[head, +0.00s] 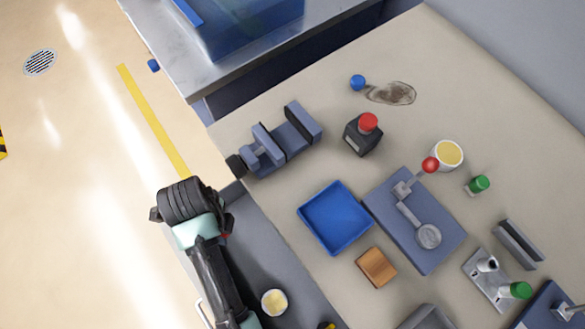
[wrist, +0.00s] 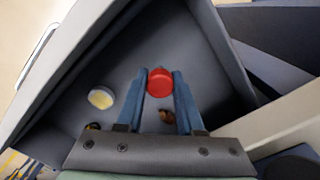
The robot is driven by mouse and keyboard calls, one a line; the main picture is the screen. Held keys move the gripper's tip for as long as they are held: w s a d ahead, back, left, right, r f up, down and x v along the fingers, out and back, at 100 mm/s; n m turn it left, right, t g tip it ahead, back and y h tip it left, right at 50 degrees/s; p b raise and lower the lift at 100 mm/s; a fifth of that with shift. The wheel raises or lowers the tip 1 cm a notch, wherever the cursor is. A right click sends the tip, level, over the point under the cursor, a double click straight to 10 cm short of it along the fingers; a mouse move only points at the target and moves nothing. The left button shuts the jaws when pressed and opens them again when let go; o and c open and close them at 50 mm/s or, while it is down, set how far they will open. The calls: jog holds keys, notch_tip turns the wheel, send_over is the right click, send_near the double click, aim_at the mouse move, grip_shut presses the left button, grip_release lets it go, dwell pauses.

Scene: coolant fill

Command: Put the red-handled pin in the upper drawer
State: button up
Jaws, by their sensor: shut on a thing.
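The red-handled pin (wrist: 160,82) shows as a red round end between the two blue-grey fingers of my gripper (wrist: 161,88) in the wrist view. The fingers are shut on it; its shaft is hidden. In the head view, only a sliver of red (head: 227,236) shows beside my gripper (head: 222,226). An open drawer (head: 262,256) extends from the bench's front, and my gripper is over its far end. In the wrist view, the grey drawer floor (wrist: 125,65) lies below the pin. I cannot tell the pin's height above it.
A pale-yellow round thing (wrist: 101,97) and small brown things (wrist: 166,116) lie in the drawer. The drawer's middle has free floor.

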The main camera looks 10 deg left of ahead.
jog(key=shift+s+a, duration=0.1)
jog(key=shift+f, duration=0.35)
notch_tip(320, 180, down, 9)
jog(key=shift+f+b, duration=0.2)
jog(key=shift+b, duration=0.45)
jog(key=shift+f, duration=0.2)
jog(key=o, duration=1)
jog(key=shift+o, duration=0.2)
jog(key=shift+r, duration=0.15)
notch_tip(320, 180, up, 12)
jog(key=shift+r+p, duration=0.1)
jog(key=shift+p, duration=0.8)
